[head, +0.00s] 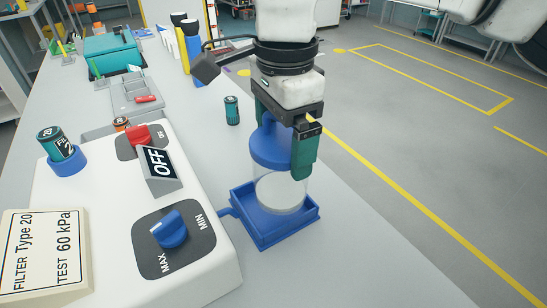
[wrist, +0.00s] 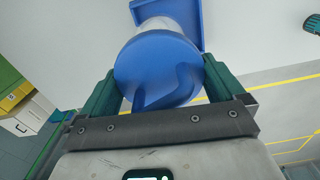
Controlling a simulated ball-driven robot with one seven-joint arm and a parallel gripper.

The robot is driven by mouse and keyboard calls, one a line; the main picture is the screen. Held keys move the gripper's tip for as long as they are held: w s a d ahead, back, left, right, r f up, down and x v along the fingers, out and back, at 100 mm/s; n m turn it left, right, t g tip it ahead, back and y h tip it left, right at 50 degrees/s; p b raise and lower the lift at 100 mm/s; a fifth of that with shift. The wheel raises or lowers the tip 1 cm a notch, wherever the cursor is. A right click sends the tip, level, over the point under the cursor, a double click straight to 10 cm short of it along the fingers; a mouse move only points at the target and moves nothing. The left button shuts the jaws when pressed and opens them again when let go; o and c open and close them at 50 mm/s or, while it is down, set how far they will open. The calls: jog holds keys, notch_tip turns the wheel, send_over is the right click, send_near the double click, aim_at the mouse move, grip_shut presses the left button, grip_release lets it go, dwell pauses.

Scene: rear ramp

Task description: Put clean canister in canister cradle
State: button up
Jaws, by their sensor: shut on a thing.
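The canister (head: 280,190) has a clear body, a blue lid and a pale base. My gripper (head: 283,145) is shut on it from above, with one green finger on each side near the lid. The canister stands upright, with its base within the outline of the blue square cradle (head: 272,240); I cannot tell whether it rests on the cradle floor. In the wrist view, the blue lid (wrist: 155,70) with its handle fills the space between my gripper's fingers (wrist: 160,85). Part of the cradle (wrist: 190,12) shows beyond it, and most of the canister body is hidden.
Left of the cradle is a white control box (head: 105,200) with a blue knob (head: 170,232) and an OFF flag (head: 160,165). A small dark teal cylinder (head: 232,110) stands behind. A tray with a red tool (head: 146,99) lies further back. The bench right edge is close.

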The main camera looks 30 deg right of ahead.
jog(key=shift+w+f, duration=1)
jog(key=shift+f, duration=0.15)
jog(key=shift+w+a+f, duration=0.1)
jog(key=shift+f, duration=1.55)
jog(key=shift+f, duration=0.15)
jog(key=o, duration=1.2)
notch_tip(320, 180, up, 12)
jog(key=shift+r, duration=0.15)
